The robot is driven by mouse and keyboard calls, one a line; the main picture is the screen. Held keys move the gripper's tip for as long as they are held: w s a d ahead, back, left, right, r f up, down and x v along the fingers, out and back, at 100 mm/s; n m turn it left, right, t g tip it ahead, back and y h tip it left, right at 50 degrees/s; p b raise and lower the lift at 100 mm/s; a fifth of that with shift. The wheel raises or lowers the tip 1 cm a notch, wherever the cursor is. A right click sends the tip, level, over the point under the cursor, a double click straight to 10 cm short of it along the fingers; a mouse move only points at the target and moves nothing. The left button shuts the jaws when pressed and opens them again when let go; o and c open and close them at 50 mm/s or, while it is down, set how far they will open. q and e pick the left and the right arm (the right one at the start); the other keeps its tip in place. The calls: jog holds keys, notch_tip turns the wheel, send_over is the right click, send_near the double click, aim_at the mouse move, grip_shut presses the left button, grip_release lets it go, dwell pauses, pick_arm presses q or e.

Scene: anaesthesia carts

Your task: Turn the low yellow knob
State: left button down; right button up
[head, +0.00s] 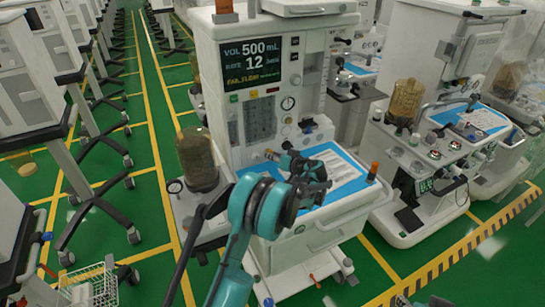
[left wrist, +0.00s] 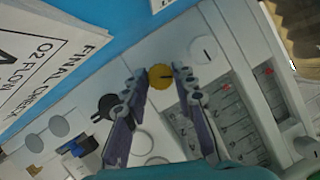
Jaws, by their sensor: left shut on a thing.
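A round yellow knob (left wrist: 160,76) with a dark pointer line sits on the cart's pale front panel, between my left fingertips in the left wrist view. My left gripper (left wrist: 161,82) is shut on it, one finger on each side. In the head view my left gripper (head: 274,156) reaches the front panel of the anaesthesia cart (head: 222,50), just above its work surface, and largely hides the knob. My right gripper is out of view.
A white knob (left wrist: 203,50) and a black knob (left wrist: 107,105) flank the fingers closely. A paper sheet (head: 338,172) lies on the blue work surface. A brown canister (head: 197,158) stands left of my arm. Another cart (head: 425,180) stands at right.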

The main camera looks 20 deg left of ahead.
pick_arm(q)
jog(key=m, duration=0.1)
jog(key=m+g+y+b, duration=0.1)
jog(key=m, duration=0.1)
jog(key=m+y, duration=0.1)
jog(key=shift+w+d+f+m, duration=0.1)
jog(key=shift+f+m, duration=0.15)
jog(key=shift+m, duration=0.05)
jog(key=m+y+b, duration=0.2)
jog(key=m, duration=0.2)
jog(key=shift+m+g+y, duration=0.3)
dwell(0.4)
jog(key=c, duration=1.5)
grip_release()
jog(key=shift+d, duration=0.1)
jog(key=v, duration=1.2)
jog(key=shift+f, duration=0.1)
